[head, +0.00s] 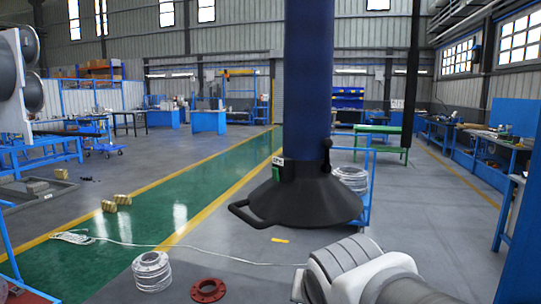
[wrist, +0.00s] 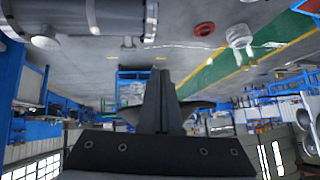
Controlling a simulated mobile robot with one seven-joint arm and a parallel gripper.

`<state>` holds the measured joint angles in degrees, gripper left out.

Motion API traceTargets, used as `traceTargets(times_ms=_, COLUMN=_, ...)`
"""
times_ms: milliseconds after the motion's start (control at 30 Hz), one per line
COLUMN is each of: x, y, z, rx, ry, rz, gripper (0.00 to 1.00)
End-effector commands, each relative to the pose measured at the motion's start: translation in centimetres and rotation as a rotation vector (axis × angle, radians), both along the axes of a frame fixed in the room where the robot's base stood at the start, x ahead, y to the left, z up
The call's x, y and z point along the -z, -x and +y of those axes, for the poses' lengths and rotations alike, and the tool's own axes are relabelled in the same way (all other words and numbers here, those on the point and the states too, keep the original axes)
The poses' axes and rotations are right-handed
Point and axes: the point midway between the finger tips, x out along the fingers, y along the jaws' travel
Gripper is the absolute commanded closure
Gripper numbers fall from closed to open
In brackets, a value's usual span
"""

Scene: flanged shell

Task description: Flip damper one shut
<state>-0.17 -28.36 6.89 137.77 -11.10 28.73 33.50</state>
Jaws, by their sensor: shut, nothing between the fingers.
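A black conical hood (head: 305,203) hangs at the lower end of a thick blue duct (head: 308,75) in the head view. A loop handle sticks out at its left. A small black lever (head: 327,155) stands upright at the right of the duct's collar, and a green and white tag (head: 278,168) sits on the left. No damper number is readable. In the wrist view my gripper (wrist: 161,73) is shut and empty, with the dark hood (wrist: 195,106) partly hidden behind its fingers. The lever cannot be made out there, nor whether anything touches.
A white coil (head: 152,270) and a red flanged ring (head: 208,290) lie on the floor, with a thin pale cable nearby. A blue cart (head: 367,180) with coils stands behind the hood. Blue benches (head: 490,150) line the right wall. The green walkway is mostly clear.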

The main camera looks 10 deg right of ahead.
Motion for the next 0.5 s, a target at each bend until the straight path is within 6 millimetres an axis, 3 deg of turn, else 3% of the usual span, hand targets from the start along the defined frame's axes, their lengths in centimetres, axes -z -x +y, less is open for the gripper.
traceTargets(times_ms=300, x=-2.5, y=-10.7, z=2.3, rx=0.153, ry=-0.298, rz=-0.238, gripper=1.00)
traceTargets(times_ms=433, x=-4.6, y=-15.3, z=1.3, rx=0.225, ry=-0.468, rz=-0.332, gripper=1.00)
traceTargets(times_ms=500, x=-6.0, y=-17.7, z=-0.2, rx=0.266, ry=-0.563, rz=-0.384, gripper=1.00)
